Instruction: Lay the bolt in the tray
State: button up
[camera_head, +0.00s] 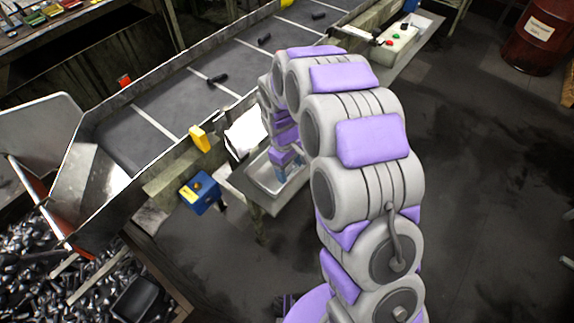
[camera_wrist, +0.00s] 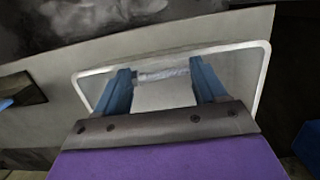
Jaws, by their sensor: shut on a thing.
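The tray (camera_wrist: 262,75) is a shallow metal tray with a pale rim. In the head view the tray (camera_head: 257,176) stands on a bench beside the conveyor. My gripper (camera_wrist: 161,73) points down over the tray, its blue fingers apart and shut on a grey bolt (camera_wrist: 163,75) that spans the gap between the fingertips. Whether the bolt touches the tray floor cannot be told. In the head view my gripper (camera_head: 286,174) is at the tray's right part, and the bolt cannot be made out there.
The conveyor (camera_head: 175,100) carries several dark bolts, one of them near its middle (camera_head: 217,79). A blue box (camera_head: 200,194) is left of the tray. A heap of bolts (camera_head: 60,285) lies lower left. A control box (camera_head: 397,38) and red barrel (camera_head: 537,35) stand upper right. The floor at right is clear.

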jog(key=shift+a+f, duration=0.2)
jog(key=shift+a, duration=0.05)
jog(key=o, duration=0.8)
jog(key=shift+a, duration=0.3)
jog(key=shift+o, duration=1.4)
jog(key=shift+a+f, duration=0.1)
jog(key=shift+a, duration=0.35)
jog(key=shift+o, duration=0.4)
jog(key=shift+d, duration=0.5)
jog(key=shift+w+d+r, duration=0.1)
jog(key=shift+d+r, duration=0.15)
jog(key=shift+r, duration=0.15)
notch_tip(320, 180, up, 12)
jog(key=a+p, duration=0.2)
jog(key=shift+w+r, duration=0.2)
jog(key=shift+w, duration=0.2)
